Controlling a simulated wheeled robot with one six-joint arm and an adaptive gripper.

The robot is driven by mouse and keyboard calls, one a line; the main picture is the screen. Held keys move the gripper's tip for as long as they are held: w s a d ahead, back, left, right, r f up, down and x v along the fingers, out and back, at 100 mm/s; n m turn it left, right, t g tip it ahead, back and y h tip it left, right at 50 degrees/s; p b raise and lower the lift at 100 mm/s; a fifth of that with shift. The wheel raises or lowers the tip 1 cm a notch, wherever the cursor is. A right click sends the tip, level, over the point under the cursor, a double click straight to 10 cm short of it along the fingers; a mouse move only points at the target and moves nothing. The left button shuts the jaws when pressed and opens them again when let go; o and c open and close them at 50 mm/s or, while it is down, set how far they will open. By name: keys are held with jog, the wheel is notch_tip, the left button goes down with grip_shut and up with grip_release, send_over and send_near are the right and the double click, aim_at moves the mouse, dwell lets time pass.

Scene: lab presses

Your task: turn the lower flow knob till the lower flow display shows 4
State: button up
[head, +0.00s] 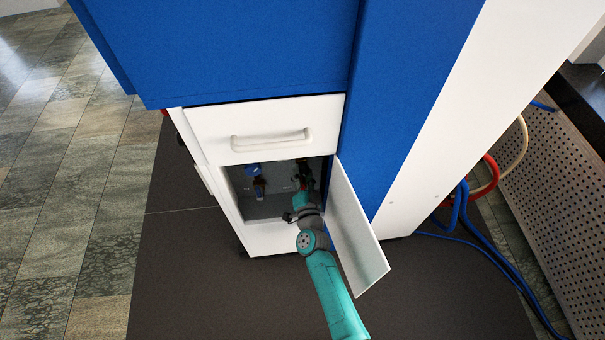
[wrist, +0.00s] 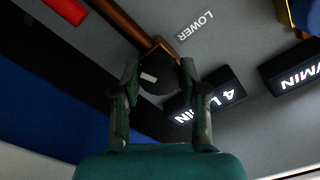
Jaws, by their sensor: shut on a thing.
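My gripper (wrist: 160,82) is shut on a black round knob (wrist: 157,76) with a white mark, one finger on each side. The word LOWER (wrist: 195,26) is printed on the grey panel beside this knob. The lit display (wrist: 222,96) near the knob shows a figure that reads as 4, with unit letters; my right finger hides part of it. In the head view, my gripper (head: 302,188) reaches into the open cabinet compartment (head: 262,207), and the knob is too small to make out there.
A second lit display (wrist: 293,74) at the right edge is cut off, its figure out of view. The open white door (head: 355,235) stands close to the right of my arm. A closed drawer (head: 265,128) is above the compartment. Blue hoses (head: 468,215) lie farther right.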

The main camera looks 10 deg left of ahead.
dwell(0.3)
jog(key=o, duration=1.1)
jog(key=shift+o, duration=0.2)
jog(key=v, duration=1.2)
jog(key=shift+s, duration=0.1)
